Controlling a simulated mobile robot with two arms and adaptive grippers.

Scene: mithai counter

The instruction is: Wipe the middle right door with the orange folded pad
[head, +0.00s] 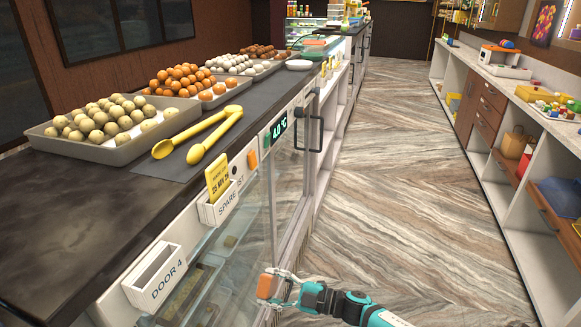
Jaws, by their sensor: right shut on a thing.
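My right gripper (277,287) comes in from the bottom right and is shut on the orange folded pad (266,286). The pad is at the lower glass front of the counter; I cannot tell whether it touches the glass. A glass door (250,222) is above and left of the pad. Farther along, dark handles (299,129) stand out from the doors. I cannot tell for sure which pane is the middle right door. My left gripper is not in view.
The counter top (60,210) carries trays of round sweets (105,118) and yellow tongs (200,135). A DOOR 4 holder (168,284) and a SPARE LIST holder (228,203) stick out from the front. The aisle floor (400,180) is clear; shelving (500,150) lines the right.

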